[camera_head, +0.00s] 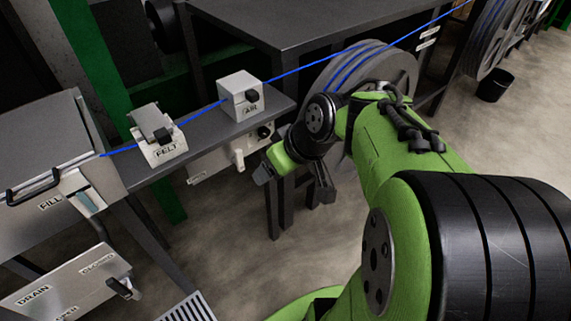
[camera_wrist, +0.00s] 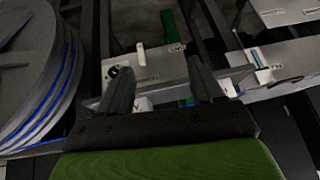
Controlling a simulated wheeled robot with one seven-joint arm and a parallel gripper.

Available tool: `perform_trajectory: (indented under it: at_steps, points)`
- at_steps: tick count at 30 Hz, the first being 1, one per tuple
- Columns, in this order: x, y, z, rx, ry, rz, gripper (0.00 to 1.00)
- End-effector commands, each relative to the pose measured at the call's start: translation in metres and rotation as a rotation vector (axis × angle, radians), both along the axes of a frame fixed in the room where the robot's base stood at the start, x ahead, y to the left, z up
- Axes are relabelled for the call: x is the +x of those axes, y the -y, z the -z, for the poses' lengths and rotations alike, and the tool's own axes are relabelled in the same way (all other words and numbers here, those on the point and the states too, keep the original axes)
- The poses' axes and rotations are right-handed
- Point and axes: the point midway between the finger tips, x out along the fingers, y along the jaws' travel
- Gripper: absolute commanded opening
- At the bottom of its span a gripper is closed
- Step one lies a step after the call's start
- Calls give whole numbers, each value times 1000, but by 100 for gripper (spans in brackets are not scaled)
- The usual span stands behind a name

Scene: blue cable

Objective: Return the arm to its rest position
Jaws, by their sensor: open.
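My green and black arm (camera_head: 385,150) reaches across the right half of the head view, bent, in the air. My gripper (camera_head: 320,192) hangs at its far end, in front of the bench and the cable reel, over the floor. In the wrist view my gripper (camera_wrist: 162,80) shows two dark fingers spread apart with nothing held between them. The blue cable (camera_head: 297,71) runs from the tank at left through the FELT block (camera_head: 160,140) and the second white block (camera_head: 240,97) to the upper right.
The grey reel (camera_head: 402,75) wound with blue cable stands close behind my arm; it fills the left of the wrist view (camera_wrist: 30,75). The FILL tank (camera_head: 45,150) and DRAIN panel (camera_head: 65,285) are at left. A dark table (camera_head: 300,22) is behind. Open floor (camera_head: 245,255) lies below.

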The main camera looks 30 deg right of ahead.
Motion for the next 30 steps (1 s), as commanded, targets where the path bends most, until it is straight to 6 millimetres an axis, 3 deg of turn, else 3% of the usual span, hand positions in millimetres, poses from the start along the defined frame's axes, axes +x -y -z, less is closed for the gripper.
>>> perform_trajectory:
  at_steps: [13,15,17,21,24,27,30]
  points:
    - [0,0,0,0,0,-1,66]
    - [-5,-7,-6,-11,-5,-2,66]
    - [-18,-23,-19,-34,-18,2,66]
    - [-75,-57,-52,-92,-46,66,66]
    - [-111,-64,-63,-102,-47,127,66]
    - [-129,-63,-65,-98,-47,169,66]
    - [-133,-61,-63,-96,-49,184,66]
